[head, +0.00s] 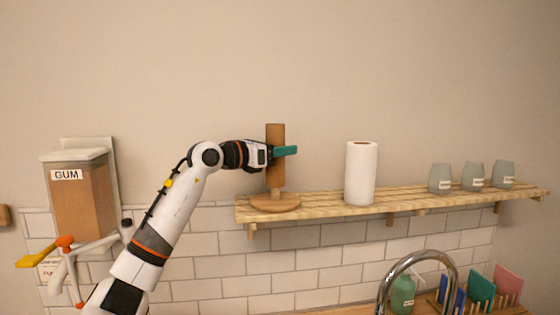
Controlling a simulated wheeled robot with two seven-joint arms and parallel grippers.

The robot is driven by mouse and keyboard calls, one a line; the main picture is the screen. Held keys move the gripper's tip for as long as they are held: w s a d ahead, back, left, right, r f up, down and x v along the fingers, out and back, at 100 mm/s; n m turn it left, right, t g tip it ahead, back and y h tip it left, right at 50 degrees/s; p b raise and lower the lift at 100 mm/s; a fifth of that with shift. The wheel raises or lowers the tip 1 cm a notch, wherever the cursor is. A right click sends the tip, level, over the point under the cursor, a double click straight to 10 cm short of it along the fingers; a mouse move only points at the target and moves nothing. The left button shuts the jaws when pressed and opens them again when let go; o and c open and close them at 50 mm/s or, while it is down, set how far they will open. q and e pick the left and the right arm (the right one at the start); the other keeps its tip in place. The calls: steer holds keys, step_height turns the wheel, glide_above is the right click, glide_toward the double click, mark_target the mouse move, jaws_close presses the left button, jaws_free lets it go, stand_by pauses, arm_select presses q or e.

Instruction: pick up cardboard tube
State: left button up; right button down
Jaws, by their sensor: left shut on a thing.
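The brown cardboard tube (276,134) stands upright over a round wooden stand (276,203) at the left end of the slatted wooden shelf. A short length of the stand's post shows below the tube. My left gripper (281,152), with teal fingers, is shut on the tube at about its middle. The gripper reaches in from the left and hides part of the tube. My right gripper is not in the view.
A white paper roll (361,173) stands on the shelf (330,209) to the right. Several grey-green labelled jars (440,178) stand farther right. A GUM dispenser (82,199) hangs at left. A tap (420,256) and a green bottle (402,292) are below.

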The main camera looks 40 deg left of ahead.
arm_select(q)
step_height(320, 180, up, 14)
steer(key=p, duration=0.1)
steer(key=shift+r+p, duration=0.15)
steer(key=shift+p, duration=0.25)
